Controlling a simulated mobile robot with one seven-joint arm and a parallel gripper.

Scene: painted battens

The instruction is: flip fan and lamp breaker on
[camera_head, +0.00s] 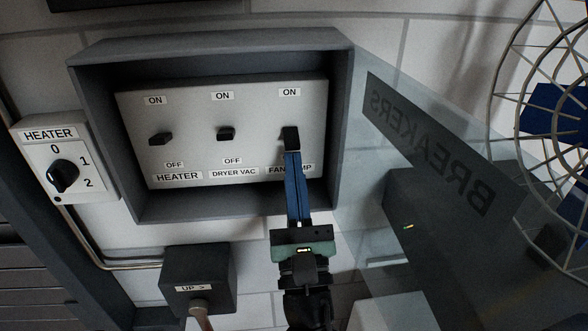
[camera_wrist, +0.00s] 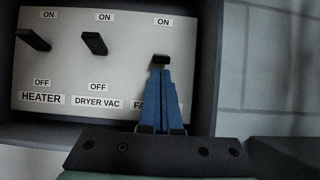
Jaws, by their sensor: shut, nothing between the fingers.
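The fan and lamp breaker (camera_head: 290,133) is the right-hand black switch on the white breaker panel (camera_head: 190,110). It also shows in the wrist view (camera_wrist: 161,59), just beyond my fingertips. My gripper (camera_head: 291,152) is shut and empty, its blue fingers together. The fingertips are at the lower side of this switch and look to be touching it or very close; I cannot tell which. The fingers cover part of the fan and lamp label and the OFF label. The switch appears toward its ON label, but its exact tilt is hard to tell.
The heater breaker (camera_head: 160,139) and dryer vac breaker (camera_head: 226,134) sit to the left. The grey box walls (camera_head: 345,120) surround the panel. Its clear door (camera_head: 430,150) stands open at right, near a fan cage (camera_head: 500,90). A heater dial (camera_head: 63,176) is left.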

